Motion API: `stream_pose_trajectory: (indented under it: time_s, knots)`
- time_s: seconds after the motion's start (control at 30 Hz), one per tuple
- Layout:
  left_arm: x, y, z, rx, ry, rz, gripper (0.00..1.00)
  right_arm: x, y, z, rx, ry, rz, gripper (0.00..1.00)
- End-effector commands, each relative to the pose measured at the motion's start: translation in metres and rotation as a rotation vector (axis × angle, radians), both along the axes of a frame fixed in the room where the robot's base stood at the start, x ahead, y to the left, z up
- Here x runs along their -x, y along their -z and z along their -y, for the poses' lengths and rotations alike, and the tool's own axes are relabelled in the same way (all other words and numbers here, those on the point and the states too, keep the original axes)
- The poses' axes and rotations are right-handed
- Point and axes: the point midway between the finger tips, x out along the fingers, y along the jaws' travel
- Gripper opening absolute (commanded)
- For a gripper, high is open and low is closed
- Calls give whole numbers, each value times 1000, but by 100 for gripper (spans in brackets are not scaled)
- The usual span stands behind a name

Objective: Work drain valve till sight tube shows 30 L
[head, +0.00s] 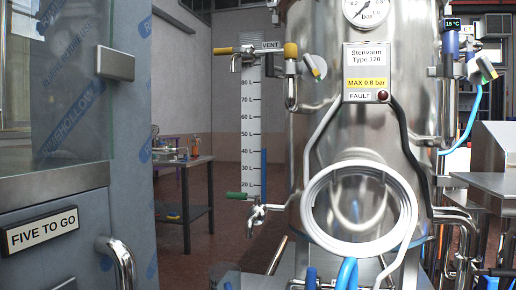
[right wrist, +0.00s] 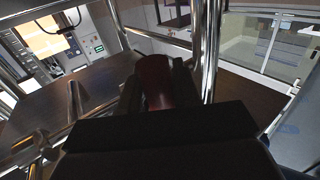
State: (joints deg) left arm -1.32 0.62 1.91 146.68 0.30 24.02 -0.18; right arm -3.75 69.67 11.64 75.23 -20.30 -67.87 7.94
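The steel tank (head: 360,130) stands right of centre in the head view. At its left is the sight tube with a white litre scale (head: 248,140). A blue column (head: 264,172) in the tube tops out at about the 40 L mark. A green lever (head: 237,196) lies level at the tube's foot, with a metal tap (head: 256,216) just below; which is the drain valve is not labelled. No gripper shows in the head view. In the right wrist view my dark right gripper (right wrist: 160,90) has a reddish-brown thing between its dark sides; its grip is unclear.
A yellow-handled vent valve (head: 290,51) is at the tube's top. A coiled white hose (head: 358,208) hangs on the tank front, with blue hose below. A film-wrapped cabinet (head: 75,130) fills the left. A table (head: 185,185) stands behind, with open floor around it.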

Motion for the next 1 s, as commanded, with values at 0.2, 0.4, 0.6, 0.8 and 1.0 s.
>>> stream_pose_trajectory:
  time_s: [0.2, 0.4, 0.6, 0.8, 1.0]
  knots:
    - [0, 0, 0, 0, 0, 0, 43, 0, 0, 0, 0, 0, 0, 0]
    - [0, -1, 0, 0, 0, 0, 43, 0, 0, 0, 4, 0, -2, 0]
    - [0, -10, 0, 0, 0, 0, 43, 1, -2, 5, 53, 1, -11, 0]
    - [0, -31, 0, 0, 0, 0, 43, 3, -6, 15, 180, 1, -37, 0]
    - [0, -57, 0, 0, 0, 0, 43, 6, -10, 30, 360, 0, -73, 0]
